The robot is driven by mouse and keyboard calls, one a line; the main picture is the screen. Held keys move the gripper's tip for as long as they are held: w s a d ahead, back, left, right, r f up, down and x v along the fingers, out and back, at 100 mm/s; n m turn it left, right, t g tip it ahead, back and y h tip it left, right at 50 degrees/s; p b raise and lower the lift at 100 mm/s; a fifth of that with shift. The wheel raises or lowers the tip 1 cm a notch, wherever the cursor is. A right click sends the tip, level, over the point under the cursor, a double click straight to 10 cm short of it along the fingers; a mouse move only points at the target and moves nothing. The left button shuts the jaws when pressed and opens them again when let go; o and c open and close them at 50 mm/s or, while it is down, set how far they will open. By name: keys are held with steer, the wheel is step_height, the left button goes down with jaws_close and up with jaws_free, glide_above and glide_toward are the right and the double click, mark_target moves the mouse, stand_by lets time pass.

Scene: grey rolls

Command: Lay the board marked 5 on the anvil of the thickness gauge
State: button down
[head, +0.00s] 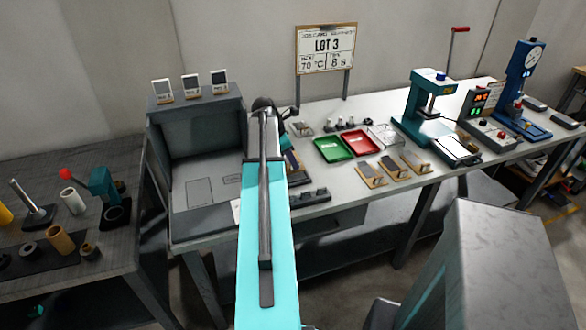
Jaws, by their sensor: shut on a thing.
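The thickness gauge (524,72) is a blue stand with a round dial on top, at the far right end of the long bench. Its blue base (528,125) shows, but its small anvil is too small to make out. My turquoise arm rises through the middle of the view. My gripper is hidden behind it, so what it holds does not show.
A green tray (332,149) and a red tray (361,142) lie on the bench (325,192). A teal press (428,103) and a control box (487,132) stand before the gauge. A grey booth (202,122) is at left. A dark table (107,250) holds several tools.

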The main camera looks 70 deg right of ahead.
mark_target(293, 170)
steer(key=shift+f+p, duration=0.5)
steer(key=shift+f, duration=1.15)
steer(key=shift+f, duration=0.15)
steer(key=c, duration=1.8)
jaws_free()
steer(key=shift+b+v, duration=1)
steer(key=shift+v, duration=5.15)
